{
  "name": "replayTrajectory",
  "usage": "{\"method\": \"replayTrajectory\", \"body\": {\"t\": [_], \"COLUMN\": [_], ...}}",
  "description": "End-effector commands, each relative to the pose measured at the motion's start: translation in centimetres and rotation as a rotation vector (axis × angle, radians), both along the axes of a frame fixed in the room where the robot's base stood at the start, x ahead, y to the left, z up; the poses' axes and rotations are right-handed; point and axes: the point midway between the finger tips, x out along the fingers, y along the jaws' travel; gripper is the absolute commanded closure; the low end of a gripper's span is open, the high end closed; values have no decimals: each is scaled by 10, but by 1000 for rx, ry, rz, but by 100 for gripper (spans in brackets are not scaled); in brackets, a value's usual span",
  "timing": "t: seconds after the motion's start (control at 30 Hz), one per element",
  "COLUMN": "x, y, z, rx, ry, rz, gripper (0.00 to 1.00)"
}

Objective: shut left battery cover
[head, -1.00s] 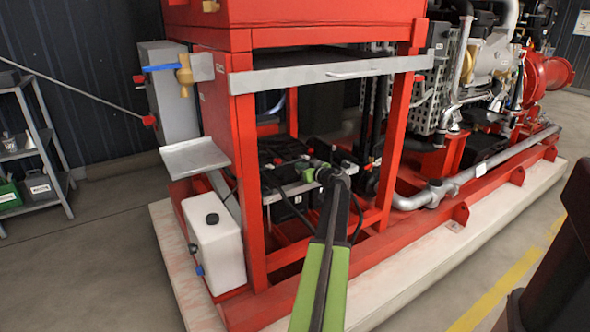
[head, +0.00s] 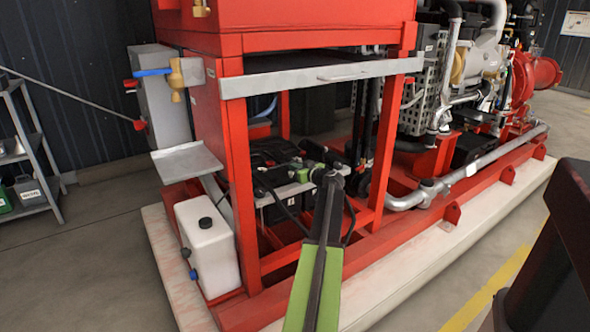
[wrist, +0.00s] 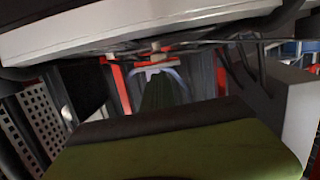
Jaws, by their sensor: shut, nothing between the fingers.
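Dark batteries with black tops (head: 268,154) sit low inside the red frame, in the middle of the head view. A grey bar (head: 272,194) runs in front of them. Which black part is the left battery cover, and whether it is raised, I cannot tell clearly. My green and black arm reaches in from the bottom. My gripper (head: 306,166) is shut and empty, at the right end of the batteries, close to the bar; contact cannot be told. In the wrist view my green and dark gripper (wrist: 160,95) lies below a pale edge, and no cover is clearly visible.
Red frame posts (head: 238,180) stand left and right of the opening, with a grey beam (head: 300,76) above. A white tank (head: 208,245) and a grey tray (head: 187,160) are at the left. Black cables hang near the batteries.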

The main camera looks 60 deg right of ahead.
Motion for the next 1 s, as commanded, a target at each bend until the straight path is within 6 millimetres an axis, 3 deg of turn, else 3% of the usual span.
{"method": "replayTrajectory", "body": {"t": [0.03, 0.1, 0.3, 0.5, 1.0], "x": [1, 3, -51, -78, -82], "y": [0, 1, 28, 45, 49], "z": [21, 39, 41, 47, 47], "rx": [0, 0, 0, 1, 0], "ry": [-1, -1, -1, -1, -2], "rz": [2, 4, -4, 1, 5], "gripper": [100, 100, 100, 100, 100]}}
